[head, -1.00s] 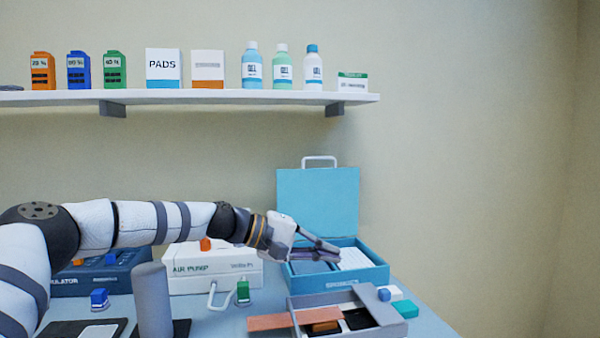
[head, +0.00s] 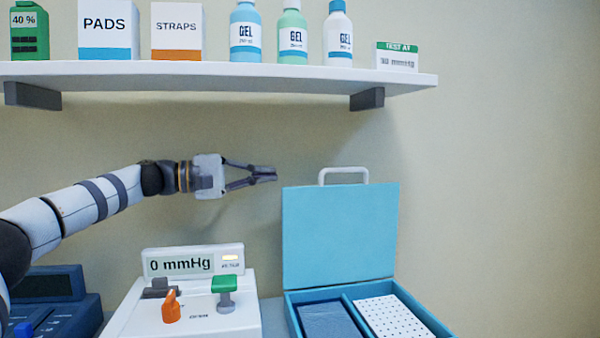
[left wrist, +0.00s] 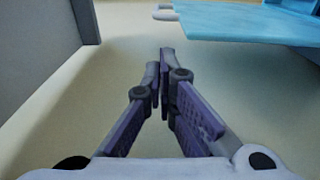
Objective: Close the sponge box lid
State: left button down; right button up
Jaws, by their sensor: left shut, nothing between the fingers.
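The sponge box (head: 440,328) is blue and stands at the lower right of the head view. Its lid (head: 340,235) stands upright and open at the back, with a pale handle (head: 344,171) on its top edge. Inside are a dark blue compartment and a white dotted block. My left gripper (head: 274,174) is shut and empty, left of the lid's upper left corner and about level with its top edge, apart from it. In the left wrist view the shut fingers (left wrist: 164,60) show, with the blue lid (left wrist: 250,24) at upper right. My right gripper is not in view.
A shelf (head: 220,74) with boxes and gel bottles runs above my left gripper. A white pump unit (head: 190,315) reading 0 mmHg, with orange and green knobs, stands left of the box. A dark blue device (head: 55,295) is at lower left. The wall right of the lid is bare.

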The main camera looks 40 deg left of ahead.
pick_arm(q)
jog(key=shift+b+x, duration=0.65)
jog(key=shift+x, duration=4.2)
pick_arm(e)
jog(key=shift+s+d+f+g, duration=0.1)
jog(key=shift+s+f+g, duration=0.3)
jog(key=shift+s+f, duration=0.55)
pick_arm(q)
jog(key=shift+s+d, duration=0.2)
